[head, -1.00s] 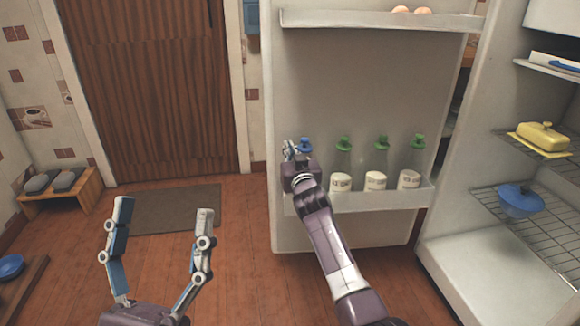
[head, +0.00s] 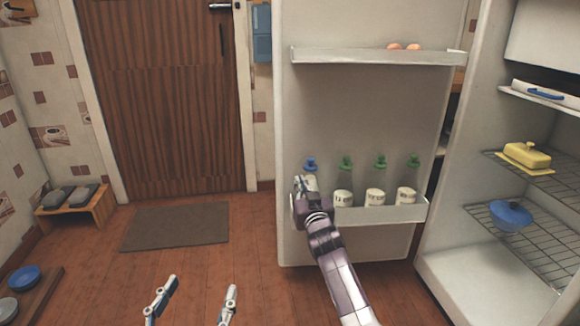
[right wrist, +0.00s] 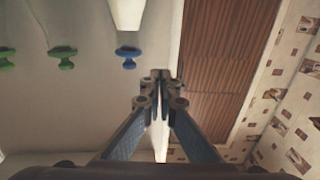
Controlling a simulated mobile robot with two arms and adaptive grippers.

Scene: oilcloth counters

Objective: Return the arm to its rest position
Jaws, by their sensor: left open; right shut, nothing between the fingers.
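My right arm reaches up from the bottom of the head view to the open fridge door (head: 360,110). My right gripper (head: 303,182) is at the left end of the door's lower shelf, in front of the blue-capped bottle (head: 310,164), whose body it mostly hides. In the right wrist view the right gripper's fingertips (right wrist: 160,75) are together with nothing between them, and the blue cap (right wrist: 128,55) is apart from them to the left. My left gripper (head: 196,285) is open and empty, low over the floor at the bottom of the head view.
Green-capped bottles (head: 376,180) stand in the lower door shelf (head: 385,215). Eggs (head: 403,46) sit on the upper shelf. A yellow butter dish (head: 527,155) and a blue pot (head: 510,215) are on fridge racks.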

